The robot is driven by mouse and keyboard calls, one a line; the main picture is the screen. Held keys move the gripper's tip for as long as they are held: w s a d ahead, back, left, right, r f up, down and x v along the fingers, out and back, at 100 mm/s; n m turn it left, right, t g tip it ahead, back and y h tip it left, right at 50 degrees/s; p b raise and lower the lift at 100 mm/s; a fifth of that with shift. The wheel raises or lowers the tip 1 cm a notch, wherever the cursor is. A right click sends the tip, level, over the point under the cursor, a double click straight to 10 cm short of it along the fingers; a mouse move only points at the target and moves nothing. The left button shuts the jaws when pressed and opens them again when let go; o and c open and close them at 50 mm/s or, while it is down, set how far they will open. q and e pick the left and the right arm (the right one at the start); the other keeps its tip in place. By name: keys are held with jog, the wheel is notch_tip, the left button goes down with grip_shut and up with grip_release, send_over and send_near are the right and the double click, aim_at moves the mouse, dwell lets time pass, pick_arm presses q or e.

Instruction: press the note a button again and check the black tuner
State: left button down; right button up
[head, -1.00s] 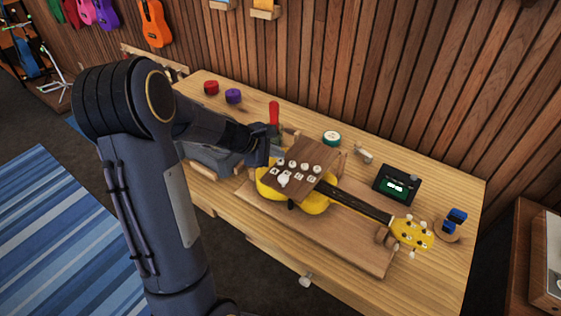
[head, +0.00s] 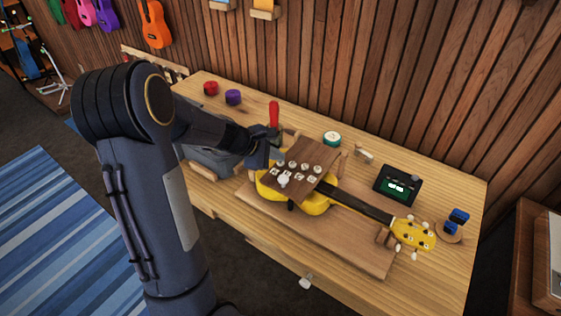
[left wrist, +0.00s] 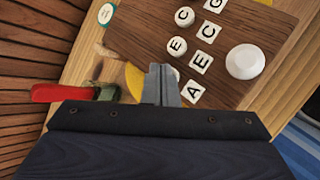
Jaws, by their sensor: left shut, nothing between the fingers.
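A dark wooden note board (head: 325,160) with round white buttons and square letter tiles lies over the body of a yellow ukulele (head: 316,203). The left wrist view shows the note board (left wrist: 140,38), its A tile (left wrist: 192,91) and a large white knob (left wrist: 245,61). My left gripper (head: 278,161) is shut and empty at the board's left edge. In the left wrist view its fingertips (left wrist: 163,72) are beside the A tile and partly hide a round button there. I cannot tell whether they touch it. The black tuner (head: 408,178) stands behind the neck, its green screen lit; its text is too small to read.
Red (head: 210,88) and purple (head: 233,97) round items, a teal-rimmed round item (head: 332,139) and a blue clip (head: 457,217) are on the bench.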

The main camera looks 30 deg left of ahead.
pick_arm(q)
jog(key=shift+f, duration=0.3)
jog(key=shift+r, duration=0.1)
dwell(0.3)
jog(key=shift+r+p, duration=0.6)
jog(key=shift+r, duration=0.25)
notch_tip(320, 180, up, 5)
jog(key=p, duration=0.4)
dwell(0.5)
